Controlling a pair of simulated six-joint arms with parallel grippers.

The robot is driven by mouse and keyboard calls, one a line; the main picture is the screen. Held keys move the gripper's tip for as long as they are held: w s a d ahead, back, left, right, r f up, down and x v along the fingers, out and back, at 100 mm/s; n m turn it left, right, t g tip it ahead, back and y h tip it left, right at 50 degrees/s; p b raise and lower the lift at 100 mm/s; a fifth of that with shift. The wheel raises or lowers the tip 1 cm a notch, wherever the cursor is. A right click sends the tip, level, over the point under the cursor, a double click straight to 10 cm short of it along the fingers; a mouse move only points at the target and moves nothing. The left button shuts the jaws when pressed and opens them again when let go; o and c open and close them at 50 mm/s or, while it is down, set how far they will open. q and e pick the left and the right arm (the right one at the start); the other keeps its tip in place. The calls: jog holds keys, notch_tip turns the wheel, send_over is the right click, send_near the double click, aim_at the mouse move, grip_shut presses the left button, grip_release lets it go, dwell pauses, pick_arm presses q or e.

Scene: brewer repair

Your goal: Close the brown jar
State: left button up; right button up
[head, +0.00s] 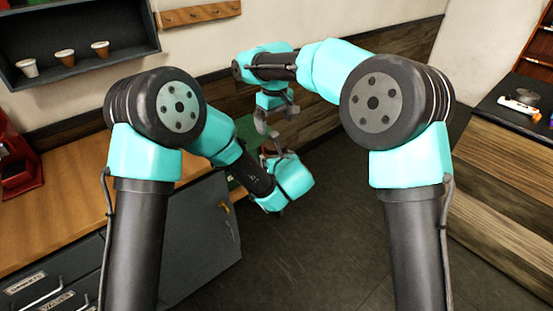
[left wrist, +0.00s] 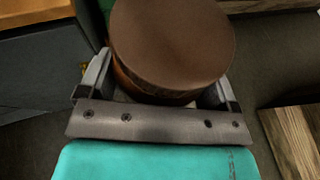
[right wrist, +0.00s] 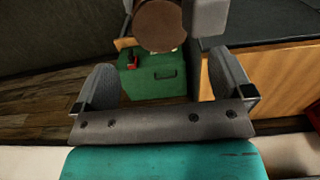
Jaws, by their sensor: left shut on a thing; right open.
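The brown jar (left wrist: 150,85) is held between the fingers of my left gripper (head: 273,150). In the left wrist view a flat, round brown top (left wrist: 175,40) faces the camera, with a darker, glossy amber side just below it. I cannot tell whether this top is a seated lid. In the right wrist view a brown disc (right wrist: 158,25) shows at the top edge, beside a grey finger of my left gripper. My right gripper (head: 277,112) is open and empty, close above the left one in the head view. The jar is mostly hidden in the head view.
A green case (right wrist: 155,75) with a red part lies beyond the grippers. A wooden counter (head: 65,205) with grey drawers is at left, and a dark worktop (head: 500,110) at right. A wall shelf (head: 85,60) holds small cups. Open floor (head: 310,250) lies below the arms.

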dwell(0.4)
jog(key=shift+f, duration=4)
jog(key=shift+c, duration=0.3)
jog(key=c, duration=0.9)
jog(key=shift+o, duration=0.2)
jog(key=m, duration=0.9)
jog(key=o, duration=1)
jog(key=shift+c, duration=0.2)
